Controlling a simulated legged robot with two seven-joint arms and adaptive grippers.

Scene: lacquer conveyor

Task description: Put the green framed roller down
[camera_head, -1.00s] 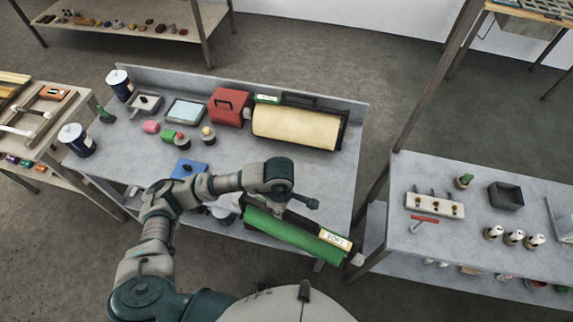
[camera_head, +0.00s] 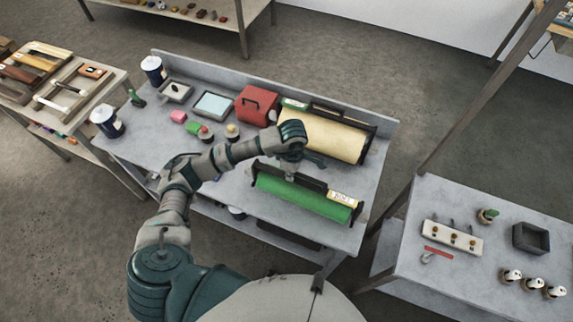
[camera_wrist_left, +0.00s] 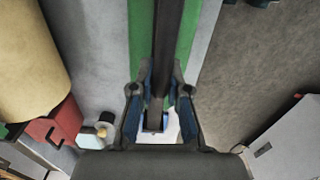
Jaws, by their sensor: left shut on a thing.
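The green framed roller (camera_head: 300,198) has a green cylinder, a dark frame and a pale label at its right end. It lies along the front part of the grey table (camera_head: 215,180); whether it touches the top I cannot tell. My left gripper (camera_head: 290,172) is above its frame. In the left wrist view the gripper (camera_wrist_left: 158,98) is shut on the roller's dark frame bar (camera_wrist_left: 167,45), with the green cylinder (camera_wrist_left: 143,35) behind it. My right gripper is not in view.
A cream framed roller (camera_head: 325,137) stands behind, close to my left wrist. A red box (camera_head: 255,105), small jars and blue-labelled cans sit further left. Bare tabletop lies left of the green roller. A separate table (camera_head: 400,250) stands at the right.

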